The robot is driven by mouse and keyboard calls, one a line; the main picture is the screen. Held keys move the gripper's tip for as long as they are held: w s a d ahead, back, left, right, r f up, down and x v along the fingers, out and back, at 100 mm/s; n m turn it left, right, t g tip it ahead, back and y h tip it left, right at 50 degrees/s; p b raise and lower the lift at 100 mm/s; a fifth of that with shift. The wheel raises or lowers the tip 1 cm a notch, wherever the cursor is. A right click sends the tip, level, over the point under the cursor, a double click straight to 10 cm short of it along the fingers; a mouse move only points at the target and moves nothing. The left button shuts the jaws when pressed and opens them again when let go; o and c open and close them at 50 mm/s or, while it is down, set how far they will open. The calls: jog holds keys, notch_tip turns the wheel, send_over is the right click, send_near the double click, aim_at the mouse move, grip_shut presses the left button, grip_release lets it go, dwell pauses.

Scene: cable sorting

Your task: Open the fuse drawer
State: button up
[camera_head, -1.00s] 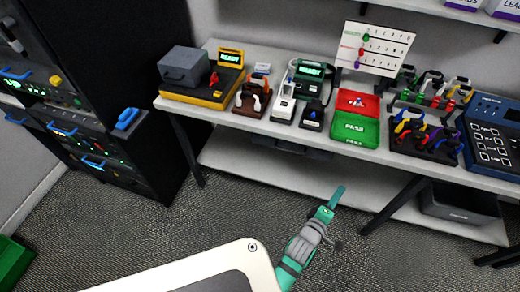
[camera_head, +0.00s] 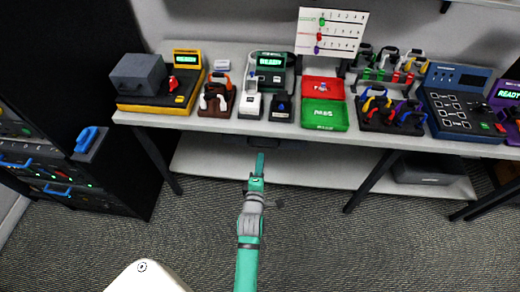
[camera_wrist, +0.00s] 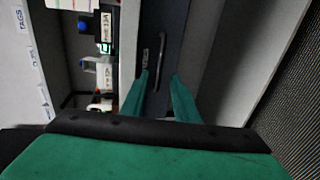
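The fuse drawer (camera_wrist: 182,25) is a dark front with a bar handle (camera_wrist: 162,47) and a small pale label (camera_wrist: 145,58) in the wrist view. In the head view a dark drawer shape (camera_head: 290,144) shows under the bench edge, mostly in shadow. It looks closed. My gripper (camera_head: 259,160) points toward the bench in the head view, below the bench's front edge. In the wrist view its two green fingers (camera_wrist: 161,80) are apart with nothing between them. The handle appears beyond the fingertips, roughly in line with the gap; contact does not show.
The bench (camera_head: 220,122) carries a yellow-based tester (camera_head: 160,103), a red and green tray (camera_head: 325,115), cable racks and a blue panel (camera_head: 462,105). A lower shelf (camera_head: 310,170) runs beneath, with a dark bin (camera_head: 420,172). A black cabinet stands at left. The floor in front is clear.

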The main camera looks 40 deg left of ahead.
jog(key=x, duration=0.8)
jog(key=shift+w, duration=0.2)
grip_shut()
